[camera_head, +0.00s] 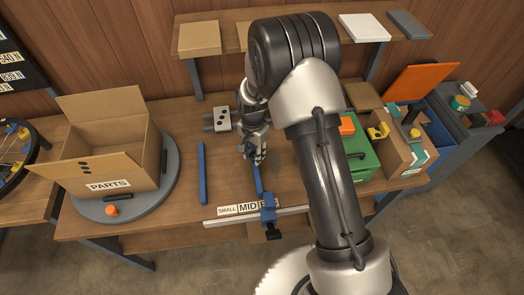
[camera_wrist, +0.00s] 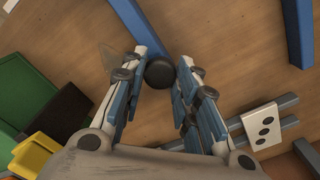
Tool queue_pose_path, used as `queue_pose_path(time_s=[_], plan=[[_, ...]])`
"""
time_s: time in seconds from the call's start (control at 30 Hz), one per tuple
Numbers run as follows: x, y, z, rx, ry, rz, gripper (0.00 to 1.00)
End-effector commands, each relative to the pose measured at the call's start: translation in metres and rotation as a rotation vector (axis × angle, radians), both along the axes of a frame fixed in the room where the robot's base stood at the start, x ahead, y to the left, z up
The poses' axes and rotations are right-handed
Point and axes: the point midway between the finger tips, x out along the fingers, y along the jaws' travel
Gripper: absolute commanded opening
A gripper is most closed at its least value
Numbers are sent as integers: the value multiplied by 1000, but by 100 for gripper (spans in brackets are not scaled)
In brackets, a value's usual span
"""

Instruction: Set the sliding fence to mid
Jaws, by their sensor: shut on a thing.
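The sliding fence (camera_head: 258,180) is a blue bar running from under my gripper to a blue carriage (camera_head: 268,214) on a pale rail (camera_head: 225,221) at the table's front. Labels there read SMALL, MID (camera_head: 248,208) and a third that the carriage partly covers. The carriage sits right of MID, over that third label. My gripper (camera_head: 254,157) is at the fence's far end. In the wrist view my gripper (camera_wrist: 168,78) is shut on a round black knob (camera_wrist: 160,71), with the blue fence bar (camera_wrist: 130,18) beside it.
A second blue bar (camera_head: 201,173) lies to the left, with clear table between. A parts box (camera_head: 108,150) stands left on a grey turntable (camera_head: 172,175); a green case (camera_head: 361,154) stands right.

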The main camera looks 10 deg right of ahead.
Motion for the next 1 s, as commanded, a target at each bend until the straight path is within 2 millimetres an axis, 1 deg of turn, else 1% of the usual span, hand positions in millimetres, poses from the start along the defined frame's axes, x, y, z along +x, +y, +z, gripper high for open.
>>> queue_pose_path(time_s=[0.17, 0.2, 0.47, 0.5, 0.83, 0.93, 1.0], plan=[[1, 0, 0, 1, -2, 0, 0], [1, 0, 0, 1, -2, 0, 30], [0, 0, 0, 0, -1, 0, 48], [0, 0, 0, 0, -1, 0, 49], [1, 0, 3, 0, -1, 0, 49], [1, 0, 12, 0, -3, 0, 49], [1, 0, 24, 1, -5, 0, 49]])
